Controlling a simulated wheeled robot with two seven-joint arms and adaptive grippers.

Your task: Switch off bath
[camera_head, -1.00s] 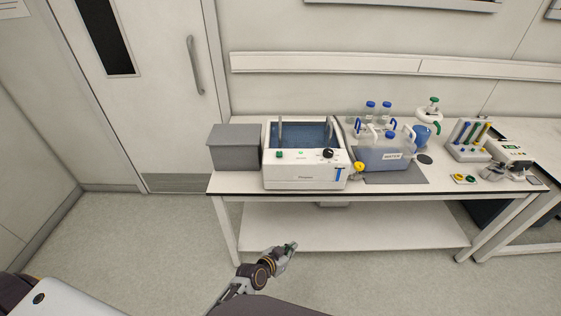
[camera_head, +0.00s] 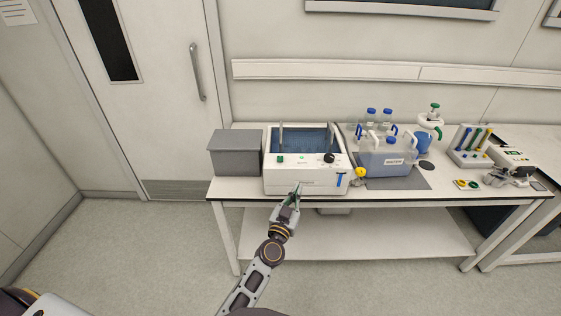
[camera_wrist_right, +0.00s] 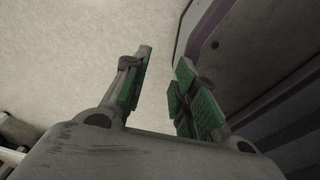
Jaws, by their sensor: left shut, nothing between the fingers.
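The bath (camera_head: 290,182) is a white box with a water-filled basin (camera_head: 303,139) on the bench, left of middle in the head view. Its front panel carries a green button or switch (camera_head: 281,159), a small lit green mark (camera_head: 302,157) and a black knob (camera_head: 329,158). My left gripper (camera_head: 298,189) is shut and empty, its fingertips pointing up in front of the bath's front face, below the panel. I cannot tell whether it touches. My right gripper (camera_wrist_right: 158,85) shows in the right wrist view, open and empty, with green finger pads apart over pale floor.
A grey box (camera_head: 235,154) stands left of the bath. A yellow-topped valve (camera_head: 360,172) and a blue tap sit at its right front corner. A water container (camera_head: 385,157), bottles (camera_head: 371,114), a tube rack (camera_head: 470,147) and a meter stand further right. The floor before the bench (camera_head: 190,240) is clear.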

